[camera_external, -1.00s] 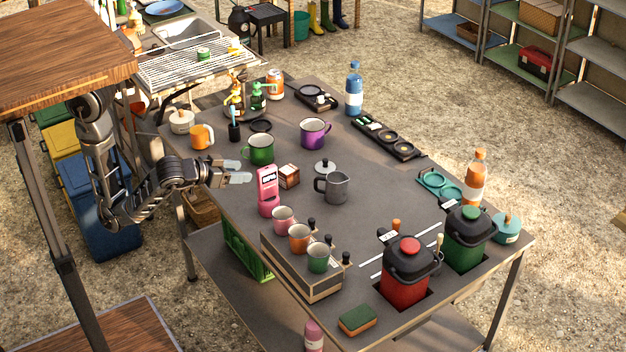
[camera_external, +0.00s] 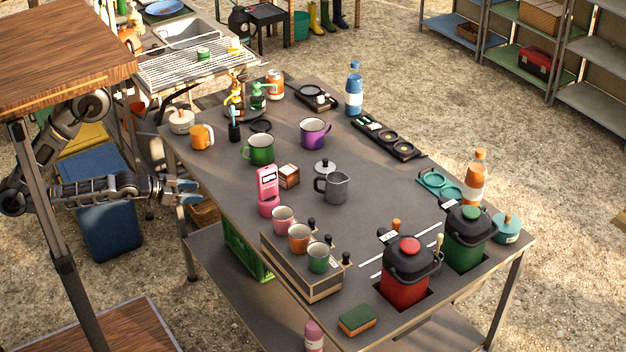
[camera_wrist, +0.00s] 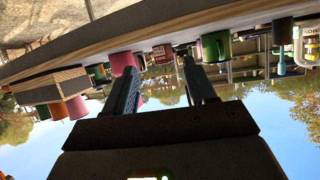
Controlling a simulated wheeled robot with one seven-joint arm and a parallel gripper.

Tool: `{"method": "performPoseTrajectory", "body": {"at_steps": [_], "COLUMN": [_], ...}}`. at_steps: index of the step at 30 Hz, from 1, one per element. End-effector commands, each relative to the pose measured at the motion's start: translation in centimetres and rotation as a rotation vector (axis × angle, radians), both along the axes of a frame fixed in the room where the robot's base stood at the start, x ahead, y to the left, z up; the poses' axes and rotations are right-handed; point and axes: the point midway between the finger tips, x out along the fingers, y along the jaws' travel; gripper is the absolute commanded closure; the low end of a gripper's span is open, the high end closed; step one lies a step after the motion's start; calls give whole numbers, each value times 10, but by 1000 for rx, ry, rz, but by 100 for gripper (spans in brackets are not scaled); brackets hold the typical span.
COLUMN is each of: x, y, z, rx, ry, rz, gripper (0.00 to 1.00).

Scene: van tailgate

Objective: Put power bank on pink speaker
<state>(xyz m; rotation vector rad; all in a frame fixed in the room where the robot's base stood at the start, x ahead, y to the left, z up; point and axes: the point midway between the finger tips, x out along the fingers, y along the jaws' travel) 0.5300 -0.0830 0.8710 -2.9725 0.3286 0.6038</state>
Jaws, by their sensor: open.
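A pink upright slab (camera_external: 267,180) with a pale display, which looks like the power bank, stands at the table's left edge. In the wrist view, turned upside down, a pink rounded body (camera_wrist: 122,63) shows at the table edge; I cannot separate the two parts there. My gripper (camera_external: 191,192) is open and empty, left of the table and apart from the pink things. Its two fingers (camera_wrist: 162,70) show nothing between them.
A rack with cups (camera_external: 300,262) stands in front, a green mug (camera_external: 259,150) behind. A blue bin (camera_external: 100,215) is beneath my arm.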

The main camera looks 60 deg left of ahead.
Motion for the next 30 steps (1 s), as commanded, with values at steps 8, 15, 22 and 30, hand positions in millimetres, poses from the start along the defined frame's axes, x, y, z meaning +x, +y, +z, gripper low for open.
{"method": "performPoseTrajectory", "body": {"at_steps": [8, 15, 22, 30], "x": [-76, -106, -108, -108], "y": [60, 82, 84, 84], "z": [15, 34, 36, 36], "rx": [-55, -61, -61, -61], "ry": [-70, -124, -130, -129], "rz": [138, 221, 228, 226], "gripper": [45, 45, 45, 45]}}
